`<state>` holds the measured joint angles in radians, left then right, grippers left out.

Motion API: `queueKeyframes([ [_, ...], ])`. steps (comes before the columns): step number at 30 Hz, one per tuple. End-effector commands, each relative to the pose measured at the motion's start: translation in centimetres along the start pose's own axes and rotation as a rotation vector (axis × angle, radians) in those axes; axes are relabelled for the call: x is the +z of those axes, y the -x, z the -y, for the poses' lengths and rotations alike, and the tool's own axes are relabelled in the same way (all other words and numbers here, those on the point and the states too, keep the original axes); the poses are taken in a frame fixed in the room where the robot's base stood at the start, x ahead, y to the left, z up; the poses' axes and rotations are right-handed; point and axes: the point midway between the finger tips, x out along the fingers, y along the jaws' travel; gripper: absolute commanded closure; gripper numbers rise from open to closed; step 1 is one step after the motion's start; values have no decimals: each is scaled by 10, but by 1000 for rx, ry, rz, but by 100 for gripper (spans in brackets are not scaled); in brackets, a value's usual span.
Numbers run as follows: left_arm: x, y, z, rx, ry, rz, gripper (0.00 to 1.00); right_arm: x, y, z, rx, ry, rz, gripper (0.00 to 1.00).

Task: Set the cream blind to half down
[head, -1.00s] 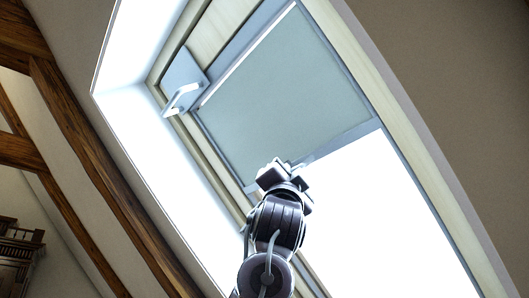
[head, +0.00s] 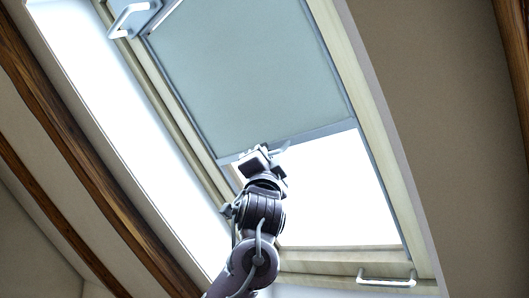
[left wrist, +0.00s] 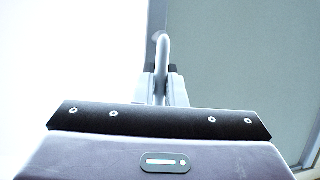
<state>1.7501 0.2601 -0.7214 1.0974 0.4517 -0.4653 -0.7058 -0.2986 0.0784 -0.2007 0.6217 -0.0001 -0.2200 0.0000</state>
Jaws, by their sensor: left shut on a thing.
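The blind (head: 245,75) looks pale grey-green rather than cream. It hangs in the skylight frame and covers the upper part of the opening, with bright bare glass below its grey bottom bar (head: 317,132). My left gripper (head: 263,156) is at the bottom bar, left of its middle. In the left wrist view its fingers (left wrist: 161,88) are shut on the thin, curved blind handle (left wrist: 162,52); the blind cloth (left wrist: 240,60) is at the right there. My right gripper is not in view.
A white handle (head: 128,18) sits on a bracket at the window's upper left, and another white handle (head: 386,280) on the lower frame. Wooden beams (head: 80,150) cross the sloped ceiling at left. Bright glass (head: 340,200) lies below the blind.

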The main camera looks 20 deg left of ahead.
Motion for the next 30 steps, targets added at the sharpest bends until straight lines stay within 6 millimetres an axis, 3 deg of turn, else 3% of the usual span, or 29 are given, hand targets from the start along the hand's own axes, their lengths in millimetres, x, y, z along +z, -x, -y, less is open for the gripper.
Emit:
queueKeyframes([
  [1, 0, 0, -1, 2, -1, 0, 100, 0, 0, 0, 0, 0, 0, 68],
  [2, 0, 0, -1, 2, 0, 0, 87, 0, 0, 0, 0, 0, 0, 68],
  [6, 0, 0, 0, 1, 0, 0, 69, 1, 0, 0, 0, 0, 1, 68],
  [17, 1, 6, -1, 0, 1, 0, 68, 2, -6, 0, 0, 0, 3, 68],
  [30, 1, 71, -2, -1, 0, -2, 68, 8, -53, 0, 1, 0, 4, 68],
])
